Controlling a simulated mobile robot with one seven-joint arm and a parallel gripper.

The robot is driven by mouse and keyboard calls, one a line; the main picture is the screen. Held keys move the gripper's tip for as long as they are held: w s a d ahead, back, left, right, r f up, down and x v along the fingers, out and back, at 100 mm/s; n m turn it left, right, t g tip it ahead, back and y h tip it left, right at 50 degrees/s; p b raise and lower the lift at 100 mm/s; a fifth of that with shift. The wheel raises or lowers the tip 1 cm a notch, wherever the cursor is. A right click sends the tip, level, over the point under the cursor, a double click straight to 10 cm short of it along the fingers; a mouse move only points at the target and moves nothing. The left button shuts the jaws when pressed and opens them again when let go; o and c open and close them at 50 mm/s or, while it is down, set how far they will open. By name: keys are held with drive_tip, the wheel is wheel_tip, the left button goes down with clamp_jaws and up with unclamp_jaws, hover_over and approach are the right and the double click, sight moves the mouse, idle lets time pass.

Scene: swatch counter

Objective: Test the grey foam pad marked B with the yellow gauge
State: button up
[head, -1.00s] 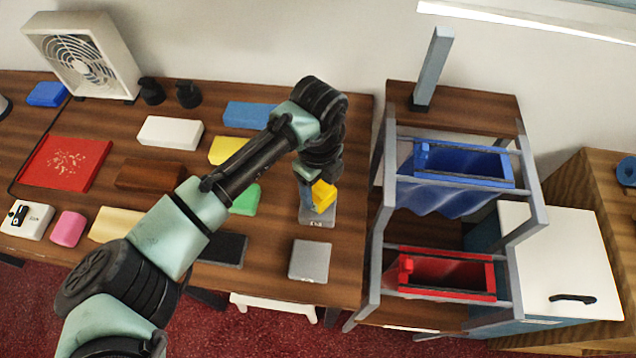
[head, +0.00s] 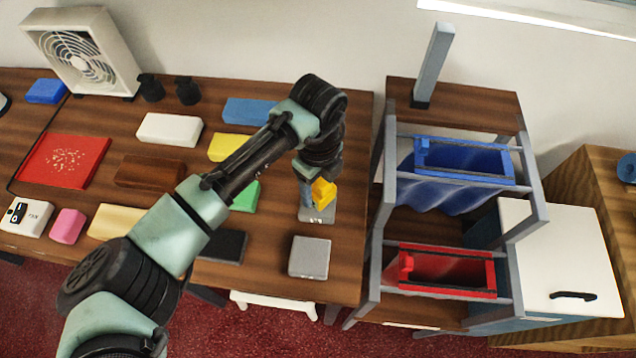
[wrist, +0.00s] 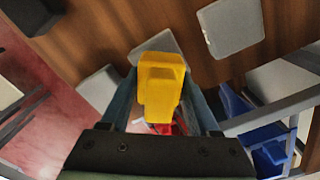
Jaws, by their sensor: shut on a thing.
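My gripper (head: 314,190) is shut on the yellow gauge (head: 324,193), whose block shows between the fingers in the wrist view (wrist: 160,85). The gauge is over a grey pad (head: 320,217) with a small dark marking that I cannot read. I cannot tell whether gauge and pad touch. A second grey pad (head: 309,258) lies nearer the table's front edge, with no readable mark. The wrist view shows a grey pad partly behind the gauge (wrist: 155,42), one at upper right (wrist: 232,25) and one at left (wrist: 98,88). I cannot tell which pad is B.
Coloured blocks lie left of the pads, among them a green one (head: 245,196) beside my arm and a black one (head: 222,246). A rack with a blue bin (head: 465,164) and a red bin (head: 447,272) stands right of the table. Bare wood surrounds the front grey pad.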

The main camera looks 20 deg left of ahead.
drive_tip(key=shift+f, duration=0.45)
drive_tip(key=shift+s+f, duration=0.1)
idle(1.3)
wheel_tip(320, 180, up, 7)
drive_tip(key=p, duration=0.6)
idle(1.1)
